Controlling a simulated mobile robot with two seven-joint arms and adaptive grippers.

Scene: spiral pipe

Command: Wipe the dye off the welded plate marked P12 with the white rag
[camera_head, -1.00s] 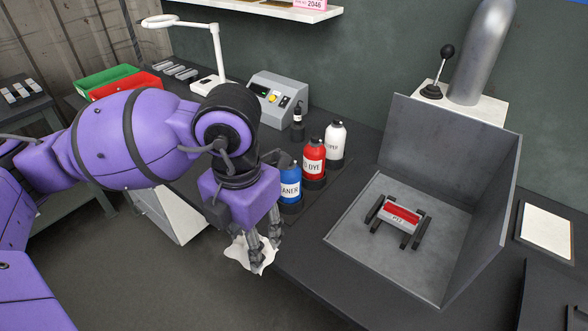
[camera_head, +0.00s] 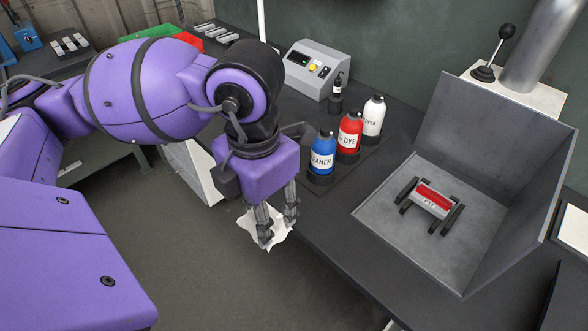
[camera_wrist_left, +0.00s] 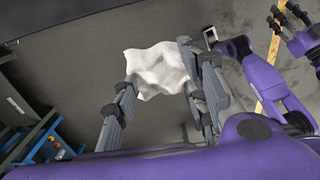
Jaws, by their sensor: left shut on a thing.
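The plate marked P12 (camera_head: 428,206) lies on dark bars inside the grey open-fronted booth (camera_head: 479,121) in the head view. A red band of dye covers much of its top face. My left gripper (camera_head: 277,233) is shut on the white rag (camera_head: 252,226), which hangs crumpled between its fingers in front of the bench edge. The rag also shows in the left wrist view (camera_wrist_left: 158,70), between the fingertips. Rag and gripper are well to the left of the plate, apart from it. My right gripper (camera_wrist_left: 291,18) shows at the upper right of the wrist view, its fingers apart and empty.
Blue cleaner (camera_head: 322,154), red dye (camera_head: 349,133) and white (camera_head: 373,117) bottles stand on the bench between the left gripper and the booth. A grey control box (camera_head: 318,69) and a lever (camera_head: 493,53) stand behind. The bench front before the booth is clear.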

